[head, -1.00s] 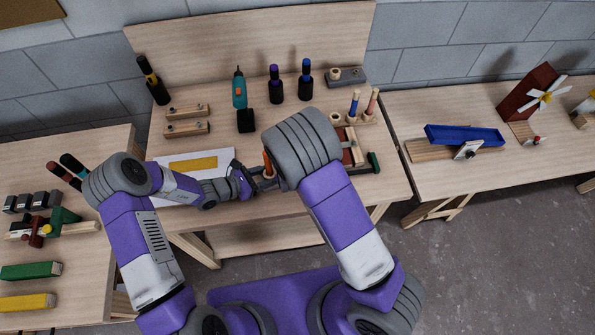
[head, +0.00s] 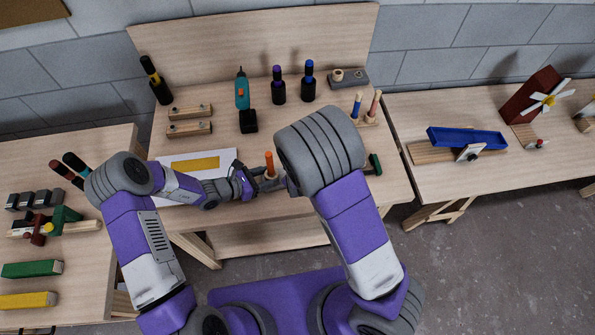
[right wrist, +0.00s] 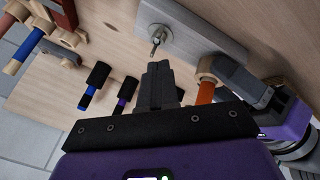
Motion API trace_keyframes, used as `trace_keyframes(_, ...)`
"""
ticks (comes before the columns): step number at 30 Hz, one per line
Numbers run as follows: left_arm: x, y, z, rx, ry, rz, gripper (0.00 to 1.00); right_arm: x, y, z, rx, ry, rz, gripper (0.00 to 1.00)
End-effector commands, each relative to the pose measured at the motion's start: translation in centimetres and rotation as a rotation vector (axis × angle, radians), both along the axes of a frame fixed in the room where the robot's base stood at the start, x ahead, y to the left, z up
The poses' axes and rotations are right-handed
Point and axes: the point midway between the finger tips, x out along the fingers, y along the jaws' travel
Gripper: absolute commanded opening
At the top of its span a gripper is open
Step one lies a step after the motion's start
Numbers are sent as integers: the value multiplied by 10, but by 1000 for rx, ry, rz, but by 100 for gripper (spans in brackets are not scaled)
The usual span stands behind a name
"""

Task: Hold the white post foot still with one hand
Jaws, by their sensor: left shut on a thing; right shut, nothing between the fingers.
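The white post foot (right wrist: 205,35) shows in the right wrist view as a pale bar with a washer and metal bolt (right wrist: 157,38) on its face. My left gripper (right wrist: 228,72) is at the bar's right end, closed on it as far as I can see; the exact contact is partly hidden. In the head view my left gripper (head: 250,184) is over the middle bench's front part, beside an orange peg (head: 269,165). My right gripper (right wrist: 158,68) is shut and empty, its tips just short of the bolt. In the head view my right arm hides it.
A white sheet with a yellow strip (head: 195,164) lies left of the left gripper. A drill (head: 243,103), dark-handled tools (head: 279,86) and wooden blocks (head: 189,128) stand farther back. A rack with pegs (head: 368,121) and a green-ended tool (head: 375,164) are at right.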

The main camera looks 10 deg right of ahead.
Motion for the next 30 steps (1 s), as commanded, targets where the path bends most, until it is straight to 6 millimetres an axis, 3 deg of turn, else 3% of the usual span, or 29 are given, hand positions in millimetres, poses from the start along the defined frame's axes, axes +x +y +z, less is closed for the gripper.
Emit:
trace_keyframes(6,0,0,0,1,1,-1,9,-27,5,36,4,-2,5,0)
trace_keyframes(14,-1,-1,0,0,0,-2,9,-41,5,56,1,-2,4,0)
trace_keyframes(17,-1,-1,0,0,0,-2,9,-43,6,58,3,2,2,12)
trace_keyframes(24,-1,-1,0,0,0,-3,9,-25,19,51,73,102,-14,46)
trace_keyframes(30,-1,-1,0,-1,-1,-2,9,2,28,47,153,288,-58,46)
